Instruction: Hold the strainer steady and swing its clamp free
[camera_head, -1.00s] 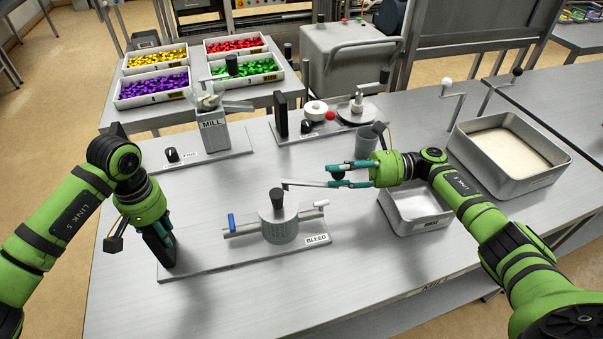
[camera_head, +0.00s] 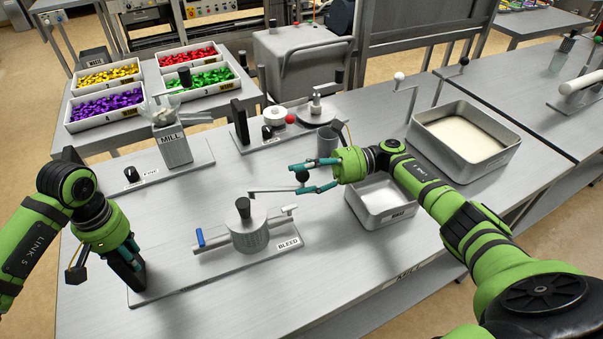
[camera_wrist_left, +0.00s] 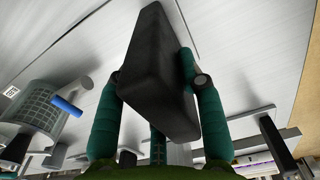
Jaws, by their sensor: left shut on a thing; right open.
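The strainer is a grey perforated cylinder (camera_head: 249,235) with a black knob on top. It stands on a base plate labelled BLEED (camera_head: 215,263). A thin clamp lever (camera_head: 272,190) reaches right from above it to a black ball (camera_head: 302,176). My right gripper (camera_head: 298,178) is open, its fingers on either side of the ball; contact is unclear. My left gripper (camera_head: 136,278) is shut on the black upright handle at the plate's left end. In the left wrist view this handle (camera_wrist_left: 155,75) fills the space between the fingers.
A blue-tipped handle (camera_head: 200,237) sticks out left of the strainer. A small metal tray (camera_head: 375,221) is below my right forearm. A mill (camera_head: 175,150), a cup (camera_head: 327,143) and a large pan (camera_head: 440,150) stand behind. The bench in front is clear.

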